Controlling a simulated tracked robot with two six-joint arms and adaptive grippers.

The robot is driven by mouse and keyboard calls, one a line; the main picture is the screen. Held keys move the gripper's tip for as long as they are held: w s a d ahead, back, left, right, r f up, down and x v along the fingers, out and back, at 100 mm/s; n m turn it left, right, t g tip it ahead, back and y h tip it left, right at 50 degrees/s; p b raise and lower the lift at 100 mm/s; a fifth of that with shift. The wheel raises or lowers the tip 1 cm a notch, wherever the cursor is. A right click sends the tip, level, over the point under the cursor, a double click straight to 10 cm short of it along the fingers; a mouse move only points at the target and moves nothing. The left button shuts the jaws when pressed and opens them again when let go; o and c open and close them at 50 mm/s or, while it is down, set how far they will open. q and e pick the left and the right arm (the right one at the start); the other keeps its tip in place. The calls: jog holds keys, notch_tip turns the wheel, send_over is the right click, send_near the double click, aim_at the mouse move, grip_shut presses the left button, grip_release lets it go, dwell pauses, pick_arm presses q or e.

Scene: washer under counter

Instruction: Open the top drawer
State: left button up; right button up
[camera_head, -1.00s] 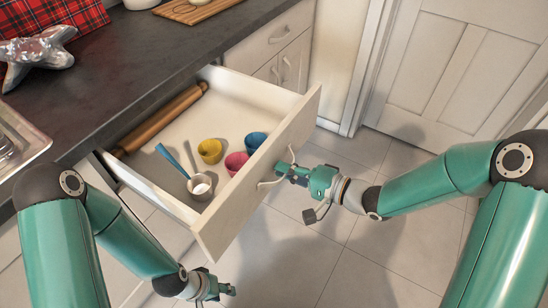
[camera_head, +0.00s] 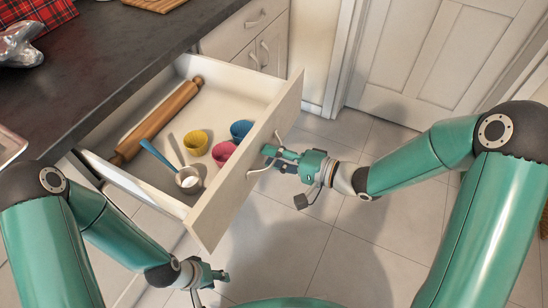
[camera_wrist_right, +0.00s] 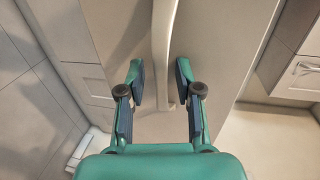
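The top drawer (camera_head: 203,218) is pulled well out from under the dark counter. It holds a rolling pin (camera_head: 160,118), a yellow cup (camera_head: 196,143), a pink cup (camera_head: 223,153), a blue cup (camera_head: 241,130) and a small metal pot with a blue handle (camera_head: 188,181). My right gripper (camera_head: 268,160) is at the handle (camera_head: 252,173) on the drawer front. In the right wrist view the handle (camera_wrist_right: 163,45) lies between the fingers (camera_wrist_right: 160,85), which stand apart, with a gap at the left finger. My left gripper (camera_head: 220,276) hangs low, away from the drawer; its fingers are unclear.
The counter (camera_head: 110,62) runs along the left, with a red plaid cloth (camera_head: 35,14) and a silver star-shaped object (camera_head: 18,45) on it. Closed cabinets (camera_head: 262,45) stand beyond the drawer. A white door (camera_head: 430,65) is at the back right. The tiled floor (camera_head: 290,240) before the drawer is clear.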

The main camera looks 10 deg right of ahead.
jog(key=v, duration=1.2)
